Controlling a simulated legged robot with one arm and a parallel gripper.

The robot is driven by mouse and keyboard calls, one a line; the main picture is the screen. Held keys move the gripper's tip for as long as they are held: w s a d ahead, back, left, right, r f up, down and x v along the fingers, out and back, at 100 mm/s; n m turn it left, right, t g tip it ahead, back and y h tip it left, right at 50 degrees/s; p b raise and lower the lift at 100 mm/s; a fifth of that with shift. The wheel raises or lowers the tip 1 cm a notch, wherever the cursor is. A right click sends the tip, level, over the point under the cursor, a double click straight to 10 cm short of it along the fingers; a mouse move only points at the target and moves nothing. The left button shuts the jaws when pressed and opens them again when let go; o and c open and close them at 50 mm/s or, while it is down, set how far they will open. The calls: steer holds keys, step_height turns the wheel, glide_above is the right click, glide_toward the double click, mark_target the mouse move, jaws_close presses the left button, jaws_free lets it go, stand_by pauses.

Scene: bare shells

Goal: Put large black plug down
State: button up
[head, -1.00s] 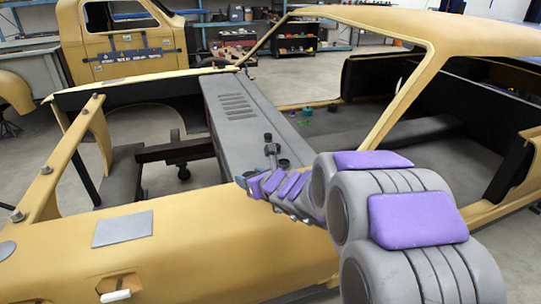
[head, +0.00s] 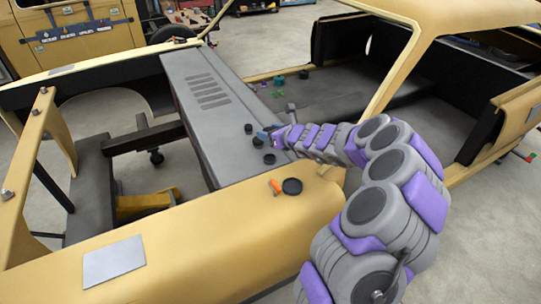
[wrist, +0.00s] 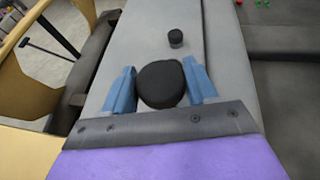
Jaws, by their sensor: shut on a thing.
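The large black plug (wrist: 160,84) is between the two blue fingers of my gripper (wrist: 162,88) in the wrist view. My gripper is shut on it, over the grey panel (wrist: 140,35). Whether the plug touches the panel I cannot tell. In the head view my gripper (head: 266,135) is low over the grey panel (head: 215,125), near its right edge. Small dark plugs show close to it there, one at the left (head: 248,128) and one nearer the camera (head: 269,158). A smaller black plug (wrist: 175,38) stands ahead of my fingers in the wrist view.
A black disc (head: 292,186) and an orange piece (head: 276,186) lie on the yellow body panel (head: 200,235). A grey plate (head: 114,262) lies at its left. The grey panel's vented far part is clear.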

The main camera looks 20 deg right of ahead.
steer(key=b, duration=0.2)
glide_above(271, 160)
steer(key=f, duration=0.4)
steer(key=shift+w+a+f, duration=0.2)
steer(key=shift+a+f, duration=0.1)
steer(key=shift+f, duration=0.1)
steer(key=f, duration=0.4)
steer(key=shift+d+f+b, duration=0.25)
steer(key=shift+f+b, duration=0.05)
steer(key=shift+f, duration=0.1)
steer(key=shift+s+a, duration=0.1)
steer(key=o, duration=0.9)
steer(key=shift+o, duration=0.7)
steer(key=shift+s+r, duration=0.15)
steer(key=shift+s, duration=0.05)
steer(key=p+v, duration=0.1)
steer(key=v, duration=1)
steer(key=shift+s+p, duration=0.2)
steer(key=shift+p, duration=0.1)
